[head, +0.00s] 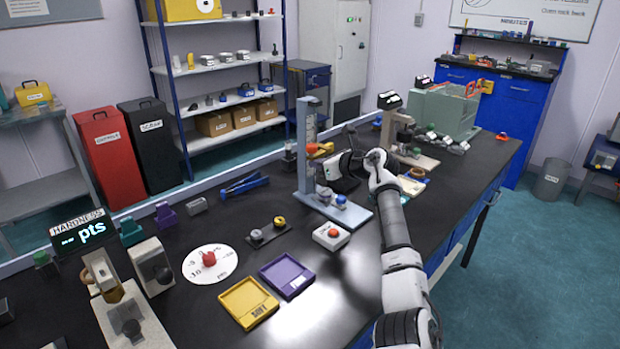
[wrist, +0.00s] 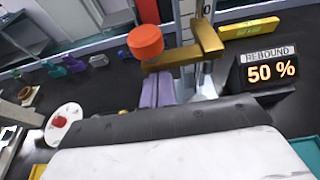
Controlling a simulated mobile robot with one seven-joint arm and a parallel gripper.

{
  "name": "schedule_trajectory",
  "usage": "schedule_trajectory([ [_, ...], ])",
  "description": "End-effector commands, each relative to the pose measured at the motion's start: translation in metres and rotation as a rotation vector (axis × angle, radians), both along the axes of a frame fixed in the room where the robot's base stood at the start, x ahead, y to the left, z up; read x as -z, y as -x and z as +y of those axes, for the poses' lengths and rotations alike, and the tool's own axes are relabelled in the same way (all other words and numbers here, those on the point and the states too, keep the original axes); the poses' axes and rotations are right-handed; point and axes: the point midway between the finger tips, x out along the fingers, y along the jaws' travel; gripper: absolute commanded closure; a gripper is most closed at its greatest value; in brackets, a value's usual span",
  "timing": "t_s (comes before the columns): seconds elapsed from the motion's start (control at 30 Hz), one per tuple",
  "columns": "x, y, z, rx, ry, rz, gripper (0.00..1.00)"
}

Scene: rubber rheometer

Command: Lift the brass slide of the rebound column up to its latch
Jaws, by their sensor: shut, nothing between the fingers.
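The rebound column (head: 304,150) stands upright on a pale blue base plate (head: 355,216) on the black bench. Its brass slide (wrist: 206,42) is a bracket around the column, with a brass arm reaching left to a round orange-red knob (wrist: 145,42). In the head view the slide (head: 325,147) sits partway up the column. My gripper (wrist: 158,76) is shut and empty, its fingertips just below the brass arm near the knob. I cannot tell whether they touch it. The latch cannot be made out.
A display (wrist: 268,70) reading REBOUND 50 % stands right of the column. A small white box with an orange button (head: 332,235) lies in front of the base plate. Yellow (head: 232,306) and purple (head: 276,271) trays lie nearer. Another bench instrument (head: 398,135) stands behind my wrist.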

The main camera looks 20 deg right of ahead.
Motion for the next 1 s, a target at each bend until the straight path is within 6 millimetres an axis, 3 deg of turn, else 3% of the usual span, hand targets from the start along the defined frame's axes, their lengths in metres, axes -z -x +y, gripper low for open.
schedule_trajectory([
  [0.5, -0.091, 0.0, -0.005, 0.0, 0.001, 0.0, 1.0],
  [1.0, -0.109, 0.0, -0.004, 0.001, 0.0, -0.008, 1.0],
])
